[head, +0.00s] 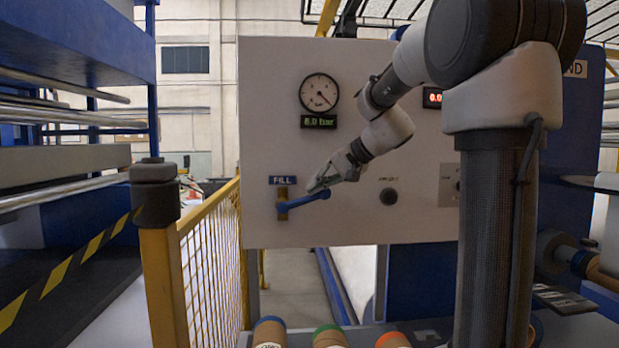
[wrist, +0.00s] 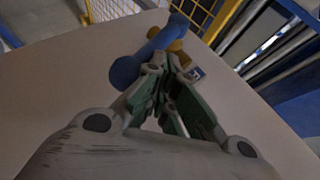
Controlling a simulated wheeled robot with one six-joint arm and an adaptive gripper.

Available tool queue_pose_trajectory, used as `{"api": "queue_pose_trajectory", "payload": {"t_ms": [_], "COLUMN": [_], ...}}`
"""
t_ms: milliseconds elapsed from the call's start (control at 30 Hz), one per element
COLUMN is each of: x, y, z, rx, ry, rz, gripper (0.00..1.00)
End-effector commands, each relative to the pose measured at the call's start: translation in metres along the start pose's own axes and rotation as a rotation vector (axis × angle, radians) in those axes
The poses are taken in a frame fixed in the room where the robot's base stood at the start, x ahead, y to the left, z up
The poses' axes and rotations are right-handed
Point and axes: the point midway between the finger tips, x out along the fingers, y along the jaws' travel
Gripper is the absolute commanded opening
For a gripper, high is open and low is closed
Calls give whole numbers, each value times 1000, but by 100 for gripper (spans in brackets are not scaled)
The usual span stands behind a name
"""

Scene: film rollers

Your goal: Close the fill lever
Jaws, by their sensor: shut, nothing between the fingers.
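The fill lever (head: 304,199) is a blue handle on a brass valve (head: 282,203), mounted on the white panel under a blue FILL label (head: 283,180). The handle points right and slightly upward from the valve. My gripper (head: 318,187) is shut and empty, with its tips just above the handle's right end. In the wrist view the lever's blue handle (wrist: 130,68) lies just beyond my gripper (wrist: 165,62), and the brass valve (wrist: 176,46) is behind it. I cannot tell whether the fingertips touch the handle.
A round gauge (head: 319,93) with a digital readout sits above on the white panel (head: 420,225). A dark knob (head: 389,196) is to the right of the lever. A yellow fence (head: 212,265) stands at left. Several rolls with coloured ends (head: 330,336) are at the bottom.

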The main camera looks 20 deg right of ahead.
Motion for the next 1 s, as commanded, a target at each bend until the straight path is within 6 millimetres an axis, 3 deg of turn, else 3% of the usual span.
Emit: {"api": "queue_pose_trajectory", "payload": {"t_ms": [400,1000], "x": [7,11], "y": [27,36], "z": [3,6], "rx": [30,30], "ry": [-4,-8], "rz": [-55,-51], "gripper": [0,0]}}
